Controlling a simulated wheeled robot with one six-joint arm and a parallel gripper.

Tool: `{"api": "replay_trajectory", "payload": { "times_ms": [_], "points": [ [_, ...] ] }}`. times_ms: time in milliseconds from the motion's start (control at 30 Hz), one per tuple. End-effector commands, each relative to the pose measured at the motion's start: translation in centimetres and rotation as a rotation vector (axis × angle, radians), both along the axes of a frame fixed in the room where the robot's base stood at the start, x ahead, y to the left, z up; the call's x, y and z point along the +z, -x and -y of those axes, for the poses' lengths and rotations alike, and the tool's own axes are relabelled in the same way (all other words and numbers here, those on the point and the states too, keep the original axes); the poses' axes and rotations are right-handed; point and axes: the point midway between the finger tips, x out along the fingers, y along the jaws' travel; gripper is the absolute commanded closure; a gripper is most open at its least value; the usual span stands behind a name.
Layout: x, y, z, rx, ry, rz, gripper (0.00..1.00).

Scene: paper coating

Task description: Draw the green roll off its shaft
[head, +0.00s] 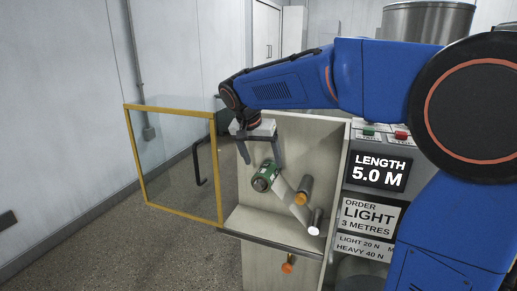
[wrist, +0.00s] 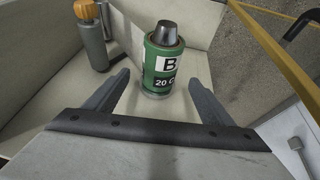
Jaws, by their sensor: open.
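The green roll (head: 266,176) sits on its shaft at the back wall of the machine's bay, with a pale strip of web (head: 287,192) running from it to the right. In the wrist view the green roll (wrist: 163,68) has a white label with "B" and "20 G", and the dark shaft end (wrist: 167,33) sticks out of it. My gripper (head: 260,162) is open just above and around the upper side of the roll. In the wrist view my gripper (wrist: 158,85) has one finger on each side of the roll, with gaps; the fingers look apart from it.
An orange-tipped roller (head: 303,191) and a white-ended roller (head: 315,222) stand right of the roll. Another orange-tipped part (head: 288,264) is below the ledge. The yellow-framed glass door (head: 178,208) stands open at left. A panel (head: 380,172) reads "LENGTH 5.0 M"; an order sign (head: 370,214) reads "LIGHT 3 METRES".

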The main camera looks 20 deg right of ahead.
Motion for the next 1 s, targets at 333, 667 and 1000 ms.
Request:
{"api": "replay_trajectory", "payload": {
  "times_ms": [333,667,1000],
  "points": [
    [-4.6,-1.3,1.5,-0.001,0.001,-0.002,0.24],
    [-5.9,-1.6,1.9,0.000,-0.001,0.001,0.24],
    [-5.9,-1.6,1.9,0.000,-0.001,0.001,0.57]
  ]
}}
